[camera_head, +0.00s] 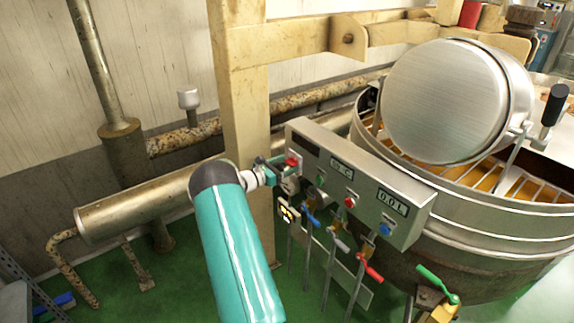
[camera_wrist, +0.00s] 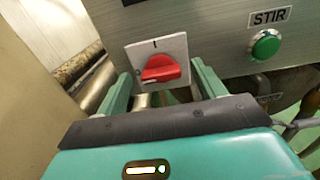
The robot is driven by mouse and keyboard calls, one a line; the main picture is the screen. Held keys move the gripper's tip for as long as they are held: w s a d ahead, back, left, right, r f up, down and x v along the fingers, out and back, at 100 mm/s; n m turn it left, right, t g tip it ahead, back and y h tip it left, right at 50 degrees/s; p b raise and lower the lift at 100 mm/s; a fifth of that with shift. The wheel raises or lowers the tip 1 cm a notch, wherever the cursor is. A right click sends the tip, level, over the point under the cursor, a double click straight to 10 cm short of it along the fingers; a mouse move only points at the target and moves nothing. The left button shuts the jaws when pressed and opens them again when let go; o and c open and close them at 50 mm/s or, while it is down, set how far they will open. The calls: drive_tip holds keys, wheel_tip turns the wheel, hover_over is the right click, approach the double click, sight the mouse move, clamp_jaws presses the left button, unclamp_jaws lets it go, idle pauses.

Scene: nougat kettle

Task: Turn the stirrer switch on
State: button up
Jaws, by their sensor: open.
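The stirrer switch (camera_wrist: 161,68) is a red rotary knob on a pale square plate, set on the lower left of the control panel in the wrist view. Its grip lies roughly horizontal, and a mark shows above it on the plate. In the head view the red switch (camera_head: 292,161) sits at the panel's left end. My gripper (camera_wrist: 160,82) is open, with one green finger on each side of the switch plate in the picture. I cannot tell whether the fingers touch it. In the head view my gripper (camera_head: 277,168) is close against the panel's left end and partly hides it.
The grey control panel (camera_head: 330,150) carries displays and buttons, including a green button (camera_wrist: 265,44) labelled STIR. Coloured valve handles hang below, including a red one (camera_head: 370,268). The steel kettle (camera_head: 470,215) stands right.

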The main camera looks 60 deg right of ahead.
drive_tip(key=shift+s+d, duration=0.25)
drive_tip(key=shift+d, duration=0.25)
drive_tip(key=shift+c, duration=0.2)
drive_tip(key=c, duration=1)
drive_tip(key=shift+o, duration=0.2)
